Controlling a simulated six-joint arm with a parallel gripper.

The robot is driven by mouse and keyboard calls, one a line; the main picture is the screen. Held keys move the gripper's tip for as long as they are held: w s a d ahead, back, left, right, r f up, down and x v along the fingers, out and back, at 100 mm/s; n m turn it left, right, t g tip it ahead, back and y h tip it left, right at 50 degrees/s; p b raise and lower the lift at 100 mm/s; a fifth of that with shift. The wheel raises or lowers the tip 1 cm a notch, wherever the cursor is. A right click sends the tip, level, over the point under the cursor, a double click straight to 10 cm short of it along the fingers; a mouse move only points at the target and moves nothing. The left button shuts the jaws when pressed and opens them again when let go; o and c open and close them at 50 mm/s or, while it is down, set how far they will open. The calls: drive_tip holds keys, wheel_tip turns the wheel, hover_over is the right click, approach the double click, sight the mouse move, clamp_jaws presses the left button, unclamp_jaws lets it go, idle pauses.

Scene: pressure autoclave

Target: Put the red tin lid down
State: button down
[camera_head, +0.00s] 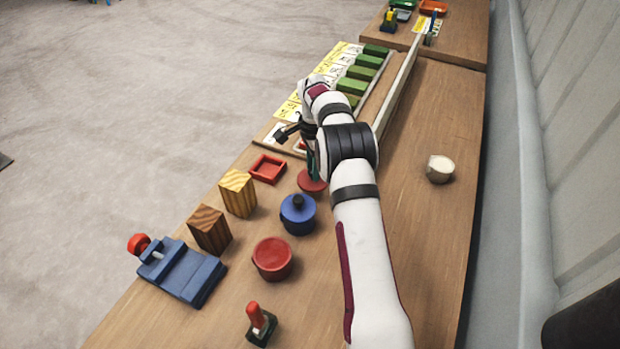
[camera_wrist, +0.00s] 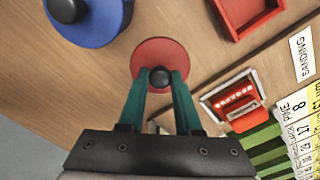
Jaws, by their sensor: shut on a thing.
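The red tin lid (camera_head: 311,181) is a round red disc with a dark knob, seen partly behind my arm in the head view. In the wrist view the lid (camera_wrist: 158,56) lies just beyond the green fingertips. My gripper (camera_wrist: 159,80) is shut on the lid's dark knob. Whether the lid touches the table or hangs just above it I cannot tell. A round red tin (camera_head: 272,258) stands on the table nearer the front, apart from the lid.
A blue round container (camera_head: 298,214) with a dark knob stands close to the lid. A red tray (camera_head: 267,169), wooden blocks (camera_head: 238,193) and a blue vise (camera_head: 182,272) are to the left. Bare table lies right of my arm, around a cream-coloured cup (camera_head: 439,169).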

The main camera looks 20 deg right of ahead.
sight(310, 177)
drive_tip(key=shift+w+a+f, duration=0.25)
drive_tip(key=shift+a+f, duration=0.05)
drive_tip(key=shift+f, duration=1.95)
drive_tip(key=c, duration=0.6)
unclamp_jaws()
drive_tip(key=shift+f, duration=0.1)
